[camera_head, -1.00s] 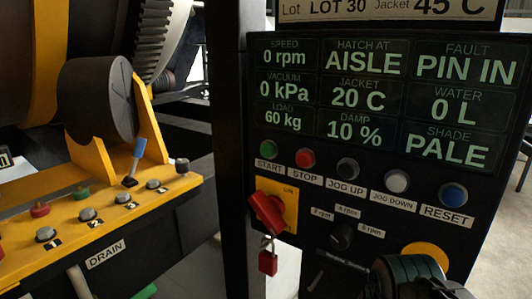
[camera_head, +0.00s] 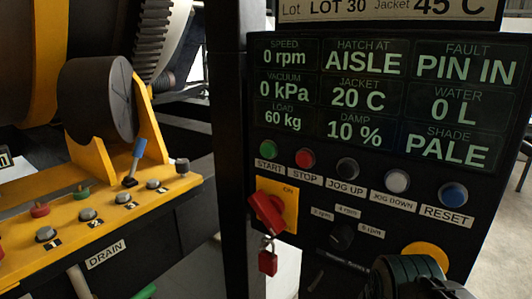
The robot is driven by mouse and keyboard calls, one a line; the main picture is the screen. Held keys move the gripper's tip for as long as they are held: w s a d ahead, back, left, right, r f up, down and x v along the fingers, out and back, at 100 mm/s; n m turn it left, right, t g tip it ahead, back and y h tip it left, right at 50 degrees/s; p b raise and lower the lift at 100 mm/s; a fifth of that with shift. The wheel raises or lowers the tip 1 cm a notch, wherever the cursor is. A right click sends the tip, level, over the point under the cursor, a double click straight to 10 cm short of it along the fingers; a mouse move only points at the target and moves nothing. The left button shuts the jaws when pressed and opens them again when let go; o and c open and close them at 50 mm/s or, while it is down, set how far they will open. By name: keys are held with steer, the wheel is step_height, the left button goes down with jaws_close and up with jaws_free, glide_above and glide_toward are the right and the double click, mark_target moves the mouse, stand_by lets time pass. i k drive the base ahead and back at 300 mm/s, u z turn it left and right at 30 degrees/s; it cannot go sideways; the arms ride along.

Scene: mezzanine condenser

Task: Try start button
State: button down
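The green START button (camera_head: 269,148) is at the left end of the button row on the dark control panel (camera_head: 300,180), with its START label below it. The display (camera_head: 385,105) above reads 0 rpm, hatch at AISLE, fault PIN IN, load 60 kg and water 0 L. A red rotary handle (camera_head: 266,212) sits on a yellow plate under START. A red padlock (camera_head: 268,262) hangs below the handle. My gripper (camera_head: 330,270) seems to be the dark shape at the bottom, low in front of the panel and apart from START. Its finger opening cannot be made out.
Right of START are the red STOP (camera_head: 305,158), JOG UP (camera_head: 348,168), JOG DOWN (camera_head: 397,181) and blue RESET (camera_head: 453,195) buttons. A speed knob (camera_head: 342,236) is below. A yellow console (camera_head: 110,205) with a blue-handled lever (camera_head: 138,155) stands left, beyond a dark post (camera_head: 229,130).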

mark_target(267, 151)
steer(key=k, duration=0.5)
steer(key=z, duration=1.5)
steer(key=k, duration=0.9)
steer(key=u, duration=1.15)
steer(key=i, duration=0.5)
steer(key=z, duration=0.05)
